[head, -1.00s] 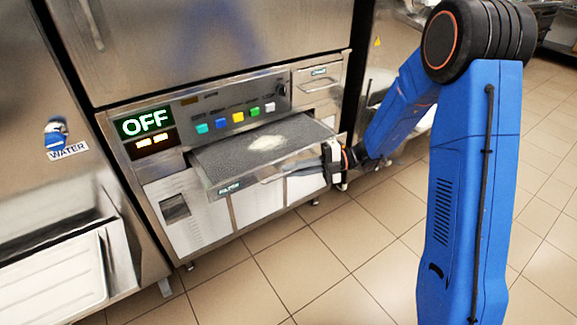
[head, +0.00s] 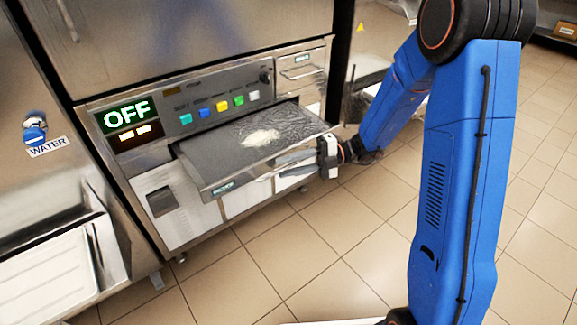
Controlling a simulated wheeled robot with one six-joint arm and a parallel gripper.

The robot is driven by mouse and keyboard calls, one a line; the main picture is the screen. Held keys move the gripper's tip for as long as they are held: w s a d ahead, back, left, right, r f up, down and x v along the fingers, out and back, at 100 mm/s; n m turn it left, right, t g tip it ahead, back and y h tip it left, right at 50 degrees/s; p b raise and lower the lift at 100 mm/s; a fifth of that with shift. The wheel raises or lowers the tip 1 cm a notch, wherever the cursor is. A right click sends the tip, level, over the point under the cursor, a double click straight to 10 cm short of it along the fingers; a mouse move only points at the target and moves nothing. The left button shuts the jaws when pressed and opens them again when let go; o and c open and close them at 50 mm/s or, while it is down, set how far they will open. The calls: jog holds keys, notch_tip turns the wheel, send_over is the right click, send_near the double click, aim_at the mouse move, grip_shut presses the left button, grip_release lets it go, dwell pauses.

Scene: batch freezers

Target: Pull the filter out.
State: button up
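The filter (head: 225,158) is a flat dark mesh tray with a pale clump (head: 262,137) on top. In the head view it sticks out of its slot in the machine front, below the row of coloured buttons, with its label on the front edge. My gripper (head: 302,163) is at the filter's front edge, right of the label. Its fingers reach toward the edge or its handle. Whether they are closed on it is too small to tell.
The machine panel (head: 190,100) shows a green OFF display (head: 127,114). A white tray (head: 45,285) sits in a steel basin at the lower left, near a WATER label (head: 47,147). The tiled floor (head: 300,250) in front of the machine is clear.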

jog(key=v, duration=1.7)
jog(key=shift+d, duration=0.2)
jog(key=s+r+n+h, duration=0.2)
jog(key=s+n+h, duration=0.2)
jog(key=s+n, duration=0.4)
jog(key=s+r+n+h, duration=0.3)
jog(key=s+n+h, duration=0.2)
jog(key=s+n, duration=0.3)
jog(key=s+d+r+n+t+h, duration=0.1)
jog(key=s+d+n+t+h, duration=0.2)
jog(key=n, duration=0.7)
jog(key=s+d+r+n+t+h, duration=0.2)
jog(key=s+d+n+t+h, duration=0.2)
jog(key=s+n, duration=0.4)
jog(key=shift+s+d+r+n+t+h, duration=0.35)
jog(key=shift+d+n+t, duration=0.35)
jog(key=shift+d+n, duration=0.2)
jog(key=shift+s, duration=0.1)
